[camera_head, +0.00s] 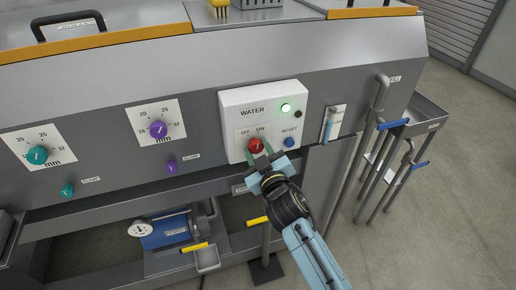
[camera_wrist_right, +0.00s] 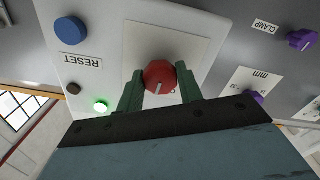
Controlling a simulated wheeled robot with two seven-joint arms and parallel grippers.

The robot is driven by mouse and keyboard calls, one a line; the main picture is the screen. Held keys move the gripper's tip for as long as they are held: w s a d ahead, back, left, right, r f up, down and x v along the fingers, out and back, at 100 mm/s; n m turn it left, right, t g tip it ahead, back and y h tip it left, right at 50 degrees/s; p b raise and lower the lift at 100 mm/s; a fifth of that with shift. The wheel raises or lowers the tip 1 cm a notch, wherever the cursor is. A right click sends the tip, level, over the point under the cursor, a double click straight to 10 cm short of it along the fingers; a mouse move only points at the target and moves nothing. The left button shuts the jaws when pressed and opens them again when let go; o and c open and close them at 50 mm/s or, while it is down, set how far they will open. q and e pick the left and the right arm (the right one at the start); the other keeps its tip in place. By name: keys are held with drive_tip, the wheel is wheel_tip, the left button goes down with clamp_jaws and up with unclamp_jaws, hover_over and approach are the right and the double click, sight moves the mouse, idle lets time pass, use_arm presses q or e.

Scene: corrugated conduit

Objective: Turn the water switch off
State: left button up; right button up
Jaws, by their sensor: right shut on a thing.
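The water switch is a red knob (camera_head: 256,146) on the white WATER box (camera_head: 234,101), below the OFF and ON labels. A green lamp (camera_head: 285,107) glows on the box. My right gripper (camera_head: 258,154) reaches up to the knob from below right. In the right wrist view its two green fingers stand on either side of the red knob (camera_wrist_right: 159,76), shut on it. The knob's pale pointer line shows there, but the OFF and ON labels are mostly hidden. My left gripper is in neither view.
A blue RESET button (camera_head: 289,142) sits right of the knob. A teal dial (camera_head: 37,155) and a purple dial (camera_head: 158,129) are on the panel to the left. Blue-handled pipes (camera_head: 393,125) stand at the right. Open floor lies at the lower right.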

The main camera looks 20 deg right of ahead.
drive_tip(key=n, duration=0.3)
drive_tip(key=shift+n, duration=0.3)
drive_tip(key=shift+n+p, duration=0.45)
drive_tip(key=shift+n, duration=1.25)
drive_tip(key=o, duration=1)
drive_tip(key=shift+s, duration=0.1)
drive_tip(key=s, duration=0.4)
drive_tip(key=s+b, duration=0.1)
drive_tip(key=s, duration=0.8)
drive_tip(key=shift+s+d, duration=0.1)
drive_tip(key=shift+d, duration=0.15)
